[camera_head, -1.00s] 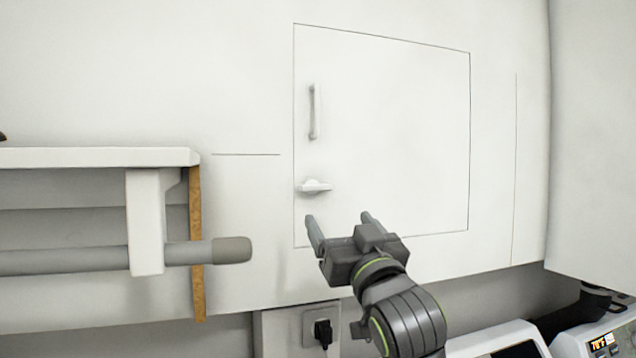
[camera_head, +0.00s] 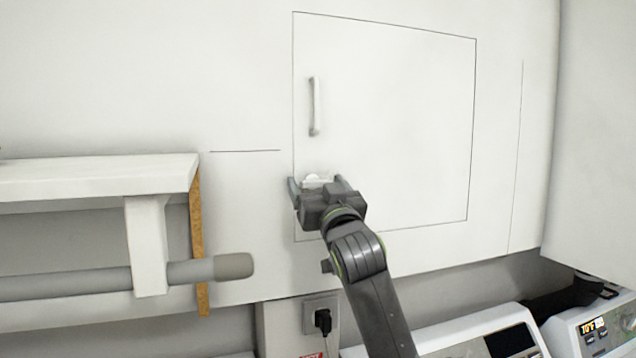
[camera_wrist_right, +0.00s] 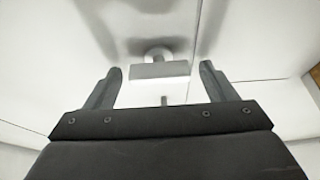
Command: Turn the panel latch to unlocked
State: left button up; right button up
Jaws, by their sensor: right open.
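The panel (camera_head: 410,120) is a white square door outlined on the white wall, with a vertical handle (camera_head: 315,106) on its left side. The small white latch (camera_head: 314,181) sits below the handle and is partly hidden by my right gripper (camera_head: 318,184) in the head view. In the right wrist view the latch (camera_wrist_right: 160,70) shows as a round base with a wide bar lying across the picture. My right gripper (camera_wrist_right: 161,84) is open, its two fingers on either side of the latch bar, with gaps visible on both sides. My left gripper is not in view.
A white shelf (camera_head: 95,178) with a grey rail (camera_head: 70,281) juts out at the left. An outlet with a black plug (camera_head: 322,318) is below the panel. Devices with displays (camera_head: 590,325) stand at the lower right. The wall around the panel is clear.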

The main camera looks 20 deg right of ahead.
jog(key=shift+c, duration=0.9)
jog(key=c, duration=0.8)
